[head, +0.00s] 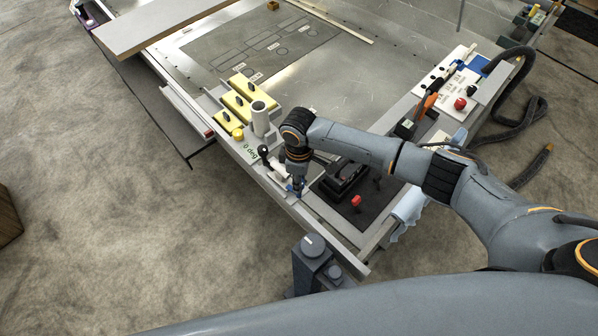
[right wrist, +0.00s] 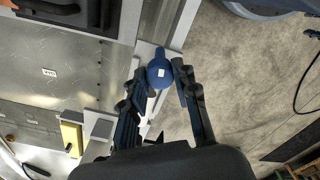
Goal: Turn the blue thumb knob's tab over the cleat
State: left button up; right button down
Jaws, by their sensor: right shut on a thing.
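The blue thumb knob (right wrist: 159,74) shows in the right wrist view. It is round, with a small white square on top and a tab pointing to the top of the picture. My right gripper (right wrist: 160,82) has a finger on each side of the knob and is shut on it. In the head view my right gripper (head: 297,186) points down at the front edge of the bench, and mostly hides the knob. I cannot make out the cleat clearly. A pale plate (right wrist: 144,52) lies under the knob. My left gripper is not in view.
Yellow blocks (head: 240,100) and a grey upright tube (head: 260,118) stand left of my right gripper. A black device (head: 343,180) and a red knob (head: 356,201) sit to its right. Open floor (head: 150,240) lies in front of the bench.

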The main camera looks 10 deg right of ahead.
jog(key=shift+m+p, duration=0.9)
jog(key=c, duration=1)
grip_release()
jog(key=shift+r, duration=0.1)
notch_tip(320, 180, up, 12)
jog(key=shift+f, duration=0.1)
jog(key=shift+f, duration=0.1)
